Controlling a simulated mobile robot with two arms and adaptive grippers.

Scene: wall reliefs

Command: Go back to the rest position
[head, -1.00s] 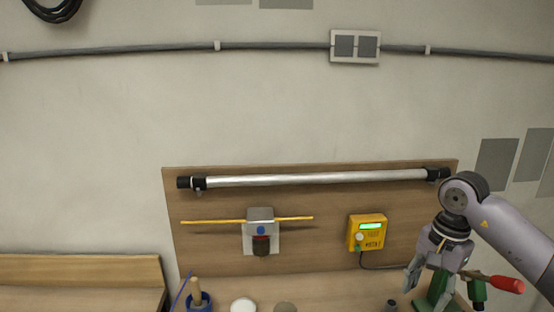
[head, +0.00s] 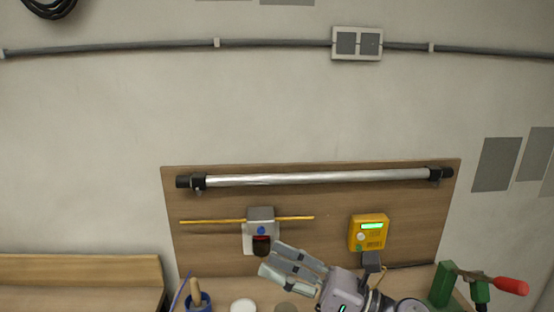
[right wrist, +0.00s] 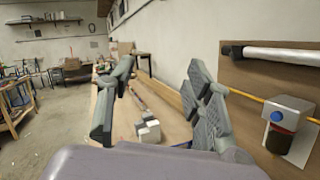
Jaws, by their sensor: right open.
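My right gripper (head: 288,268) is low in the head view, in front of the lower part of the wooden wall board (head: 330,205). Its fingers point left and it looks empty. In the right wrist view its two fingers (right wrist: 155,105) stand apart with nothing held between them. My left gripper is in neither view.
On the board are a grey device (head: 261,214) with a yellow rod, a yellow meter (head: 368,232) and a silver tube (head: 320,178). Below are a blue cup (head: 199,303), a white round item (head: 243,306) and a green clamp with red handle (head: 442,284).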

